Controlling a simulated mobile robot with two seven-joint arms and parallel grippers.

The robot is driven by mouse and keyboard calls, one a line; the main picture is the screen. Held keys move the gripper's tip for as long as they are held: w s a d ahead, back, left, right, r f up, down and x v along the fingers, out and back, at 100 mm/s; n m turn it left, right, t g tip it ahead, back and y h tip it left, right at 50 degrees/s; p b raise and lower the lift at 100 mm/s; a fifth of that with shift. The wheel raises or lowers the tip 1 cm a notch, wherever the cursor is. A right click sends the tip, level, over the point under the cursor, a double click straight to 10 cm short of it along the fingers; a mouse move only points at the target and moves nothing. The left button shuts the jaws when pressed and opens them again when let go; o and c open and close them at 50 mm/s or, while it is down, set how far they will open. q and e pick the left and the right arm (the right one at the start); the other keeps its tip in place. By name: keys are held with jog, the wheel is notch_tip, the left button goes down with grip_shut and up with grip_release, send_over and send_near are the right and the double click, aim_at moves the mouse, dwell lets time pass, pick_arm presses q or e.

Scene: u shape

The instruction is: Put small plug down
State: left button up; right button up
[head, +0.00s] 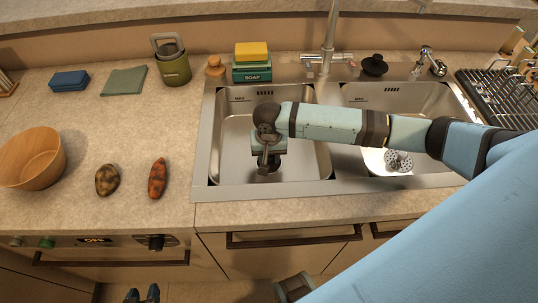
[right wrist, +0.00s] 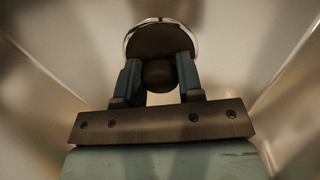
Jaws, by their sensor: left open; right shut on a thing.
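The small plug is a dark round disc with a shiny rim and a dark knob, seen in the right wrist view (right wrist: 160,42). My right gripper (right wrist: 160,78) is shut on its knob. In the head view my right gripper (head: 266,166) points down inside the left sink basin (head: 305,155), and it largely hides the plug there. I cannot tell whether the plug touches the basin floor. My left gripper (head: 141,294) shows only its two tips at the bottom edge, apart and empty, in front of the cabinets.
A black plug-like piece (head: 374,67) stands on the back ledge, beside the tap (head: 328,55). The right basin holds a perforated metal piece (head: 398,161). A soap box (head: 252,73), green canister (head: 172,65), wooden bowl (head: 32,158) and two potato-like items (head: 107,180) (head: 157,178) stand around.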

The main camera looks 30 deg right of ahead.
jog(key=o, duration=0.9)
jog(key=shift+f, duration=0.1)
jog(key=shift+o, duration=0.2)
jog(key=shift+r, duration=0.25)
notch_tip(320, 180, up, 12)
jog(key=p, duration=0.1)
jog(key=shift+f, duration=0.1)
